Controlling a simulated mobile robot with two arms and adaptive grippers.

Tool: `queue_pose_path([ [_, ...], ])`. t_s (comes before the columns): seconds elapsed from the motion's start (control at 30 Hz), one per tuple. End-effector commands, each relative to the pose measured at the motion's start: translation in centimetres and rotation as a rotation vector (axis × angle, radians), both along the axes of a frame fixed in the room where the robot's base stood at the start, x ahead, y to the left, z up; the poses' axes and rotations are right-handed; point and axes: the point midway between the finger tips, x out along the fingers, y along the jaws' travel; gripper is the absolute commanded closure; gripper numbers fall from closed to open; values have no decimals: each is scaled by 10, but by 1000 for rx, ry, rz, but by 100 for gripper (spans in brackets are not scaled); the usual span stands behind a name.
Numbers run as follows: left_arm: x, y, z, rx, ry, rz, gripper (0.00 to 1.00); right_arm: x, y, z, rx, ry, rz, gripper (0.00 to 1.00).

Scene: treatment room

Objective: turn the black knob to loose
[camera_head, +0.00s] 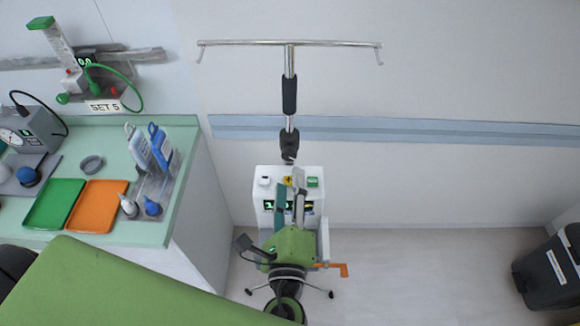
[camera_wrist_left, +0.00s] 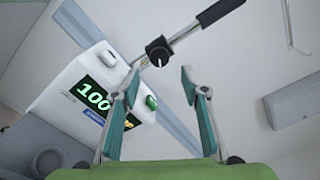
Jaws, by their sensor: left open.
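The black knob (camera_head: 289,146) sits on a metal drip-stand pole (camera_head: 289,62), below a black sleeve. In the left wrist view the knob (camera_wrist_left: 158,51) is round and dark with a pale pointer mark. My left gripper (camera_head: 290,182) has a green body and is just below the knob in the head view, in front of a white pump. In the left wrist view its two teal-padded fingers (camera_wrist_left: 156,83) are apart, with nothing between them. The knob appears beyond the fingertips, not touched. My right gripper is not in view.
The white pump (camera_head: 262,182) with lit green digits is on the stand, close to my left fingers. A counter (camera_head: 100,125) with green and orange trays stands at left. A dark bin (camera_head: 548,270) stands at right; floor between is clear.

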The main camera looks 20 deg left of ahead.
Motion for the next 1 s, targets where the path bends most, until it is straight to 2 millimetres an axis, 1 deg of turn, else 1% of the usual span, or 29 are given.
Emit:
queue_pose_path([
  [0.03,-10,-3,-1,-1,3,-2,59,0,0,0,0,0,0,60],
  [0.1,-21,-6,-1,1,3,-2,59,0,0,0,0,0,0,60],
  [0.2,-32,-9,0,1,2,0,59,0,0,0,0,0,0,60],
  [0.3,-38,-11,1,0,-1,0,59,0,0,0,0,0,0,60],
  [0.87,-40,-11,1,-1,-2,0,59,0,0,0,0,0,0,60],
  [0.93,-40,-8,-1,-11,1,8,59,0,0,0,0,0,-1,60],
  [1.0,-39,2,-6,-50,15,33,59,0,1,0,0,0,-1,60],
])
